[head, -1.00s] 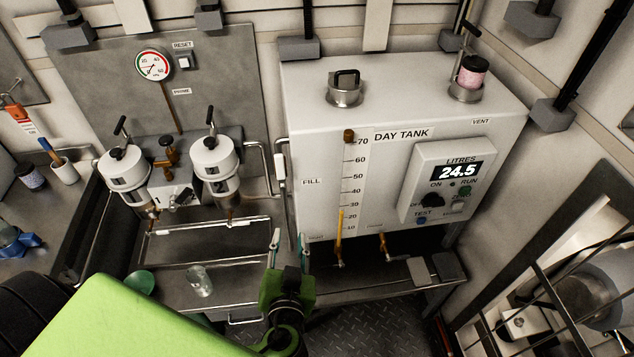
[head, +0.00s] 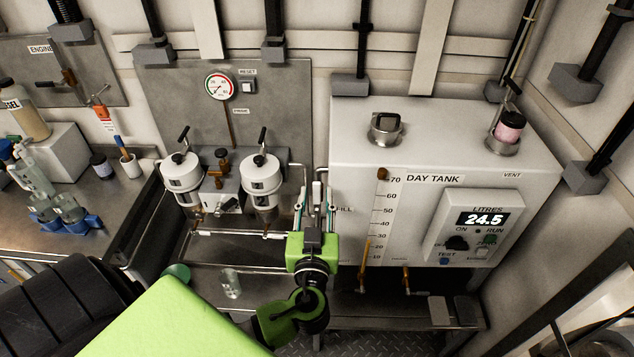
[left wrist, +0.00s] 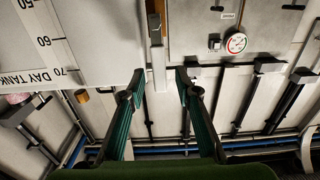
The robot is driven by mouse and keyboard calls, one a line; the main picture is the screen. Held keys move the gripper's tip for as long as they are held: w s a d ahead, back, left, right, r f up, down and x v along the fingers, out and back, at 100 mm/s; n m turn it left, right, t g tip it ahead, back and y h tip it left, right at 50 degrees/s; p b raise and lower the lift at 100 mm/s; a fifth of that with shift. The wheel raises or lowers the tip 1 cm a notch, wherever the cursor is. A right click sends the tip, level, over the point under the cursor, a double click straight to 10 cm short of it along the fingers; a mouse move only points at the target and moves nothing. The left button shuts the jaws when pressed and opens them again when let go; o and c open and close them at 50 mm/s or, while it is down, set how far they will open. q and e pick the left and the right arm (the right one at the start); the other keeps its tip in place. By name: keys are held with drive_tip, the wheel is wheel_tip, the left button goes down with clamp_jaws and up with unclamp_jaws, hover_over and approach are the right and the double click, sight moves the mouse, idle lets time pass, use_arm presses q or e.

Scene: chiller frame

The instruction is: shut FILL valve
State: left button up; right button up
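The FILL valve appears as a pale upright handle (head: 319,186) on the pipe at the left side of the day tank (head: 440,140). The FILL label (head: 344,209) is partly covered by my left gripper. My left gripper (head: 314,208) is open, its fingers pointing up toward the handle. In the left wrist view, which is upside down, the pale handle (left wrist: 158,72) lies ahead, in line with the gap between the green-padded fingers (left wrist: 158,98). The fingers look apart from it; exact depth is hard to tell. My right gripper is not in view.
The tank display (head: 483,220) reads 24.5. Two white filter housings (head: 262,178) stand left of the gripper, with a clear glass (head: 230,283) below. The yellow sight gauge column (head: 364,262) is right of the gripper.

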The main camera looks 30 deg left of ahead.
use_arm(q)
drive_tip(key=shift+p+x, duration=0.35)
drive_tip(key=shift+x, duration=1)
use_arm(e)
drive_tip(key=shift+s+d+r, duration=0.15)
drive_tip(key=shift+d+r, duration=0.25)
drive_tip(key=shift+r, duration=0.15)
use_arm(q)
clamp_jaws()
drive_tip(key=shift+f, duration=0.1)
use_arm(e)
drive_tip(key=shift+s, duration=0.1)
